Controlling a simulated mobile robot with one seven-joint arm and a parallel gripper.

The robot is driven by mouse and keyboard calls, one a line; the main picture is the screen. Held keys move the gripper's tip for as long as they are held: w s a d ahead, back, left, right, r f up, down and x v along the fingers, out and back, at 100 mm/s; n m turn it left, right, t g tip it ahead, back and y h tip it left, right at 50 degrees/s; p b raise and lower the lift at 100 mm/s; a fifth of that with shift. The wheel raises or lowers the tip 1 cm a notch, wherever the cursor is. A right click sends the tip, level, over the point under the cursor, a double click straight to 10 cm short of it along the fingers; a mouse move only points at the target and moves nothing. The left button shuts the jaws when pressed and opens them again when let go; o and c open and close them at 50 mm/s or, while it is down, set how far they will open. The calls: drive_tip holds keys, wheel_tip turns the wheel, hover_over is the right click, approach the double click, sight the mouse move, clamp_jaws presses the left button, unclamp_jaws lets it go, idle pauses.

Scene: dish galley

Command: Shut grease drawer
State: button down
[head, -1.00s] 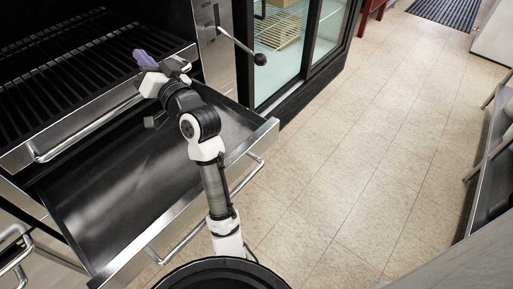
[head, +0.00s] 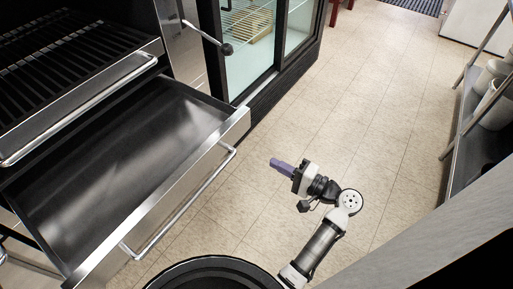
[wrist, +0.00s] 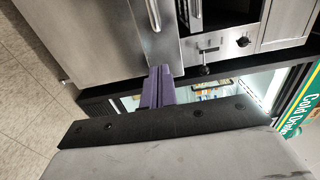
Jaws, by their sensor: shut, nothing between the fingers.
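The grease drawer (head: 110,178) is a wide, shallow metal drawer pulled out below the grill grates in the head view. It looks empty. Its front carries a long bar handle (head: 184,207). My gripper (head: 274,162) is to the right of the drawer front, over the open floor, with its purple fingers pointing left toward the drawer. The fingers are together with nothing between them, and they touch neither the drawer nor its handle. In the wrist view the purple fingers (wrist: 157,86) show against steel fronts and a glass cooler.
The grill rack (head: 70,75) with its own bar handle sits above the drawer. A lever with a black knob (head: 226,49) sticks out beside a glass-door cooler (head: 252,40). A shelf unit (head: 470,125) stands at the right. The tiled floor (head: 330,110) between is clear.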

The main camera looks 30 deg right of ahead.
sight(230, 139)
drive_tip(key=p+x, duration=0.4)
drive_tip(key=x, duration=0.9)
drive_tip(key=shift+w+r, duration=0.1)
drive_tip(key=shift+r, duration=0.05)
drive_tip(key=shift+w+a+p, duration=0.25)
drive_tip(key=shift+w+p, duration=0.05)
drive_tip(key=shift+w, duration=0.05)
